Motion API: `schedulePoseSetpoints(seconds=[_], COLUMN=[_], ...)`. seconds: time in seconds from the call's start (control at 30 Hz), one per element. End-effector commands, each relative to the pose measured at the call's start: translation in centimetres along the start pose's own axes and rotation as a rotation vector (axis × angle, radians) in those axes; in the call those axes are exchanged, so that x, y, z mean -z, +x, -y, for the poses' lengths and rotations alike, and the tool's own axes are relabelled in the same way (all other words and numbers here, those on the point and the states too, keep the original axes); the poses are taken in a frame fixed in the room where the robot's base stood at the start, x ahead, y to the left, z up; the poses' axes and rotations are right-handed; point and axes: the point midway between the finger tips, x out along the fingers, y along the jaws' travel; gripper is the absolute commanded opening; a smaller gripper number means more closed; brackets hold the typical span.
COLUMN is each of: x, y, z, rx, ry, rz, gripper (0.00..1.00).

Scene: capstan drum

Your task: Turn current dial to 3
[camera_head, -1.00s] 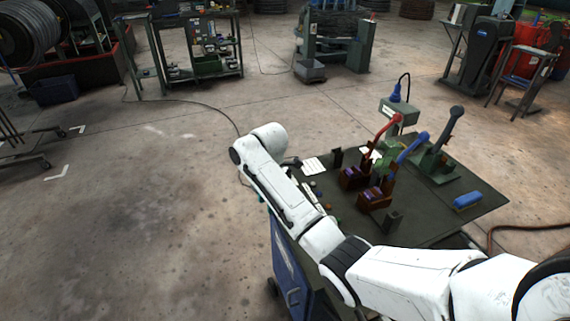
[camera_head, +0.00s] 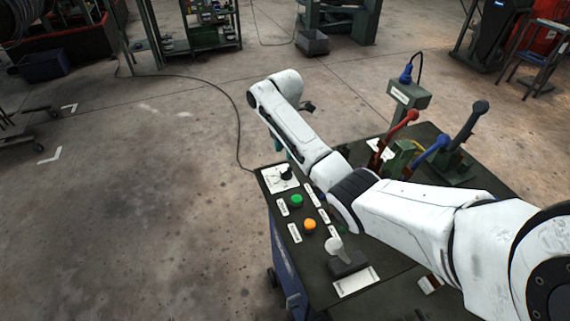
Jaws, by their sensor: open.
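A black dial knob (camera_head: 287,173) stands on a white plate (camera_head: 277,183) at the far left corner of the dark console top (camera_head: 370,228). It looks like the current dial; its scale and pointer are too small to read.
A green button (camera_head: 296,201), an orange button (camera_head: 310,225) and a grey lever switch (camera_head: 342,256) line the console's left side. A red lever (camera_head: 398,128), a blue lever (camera_head: 432,152) and a dark lever (camera_head: 470,124) stand behind my arm.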

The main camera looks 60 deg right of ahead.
Motion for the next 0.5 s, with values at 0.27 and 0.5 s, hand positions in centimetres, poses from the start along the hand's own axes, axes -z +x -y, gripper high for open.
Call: schedulePoseSetpoints(seconds=[0.27, 0.5], x=[0.0, 0.0], y=[5.2, 8.0], z=[0.1, 0.0], rx=[0.004, 0.001], ry=[0.0, -0.001], rz=[-0.001, 0.0], gripper=[0.43, 0.43])
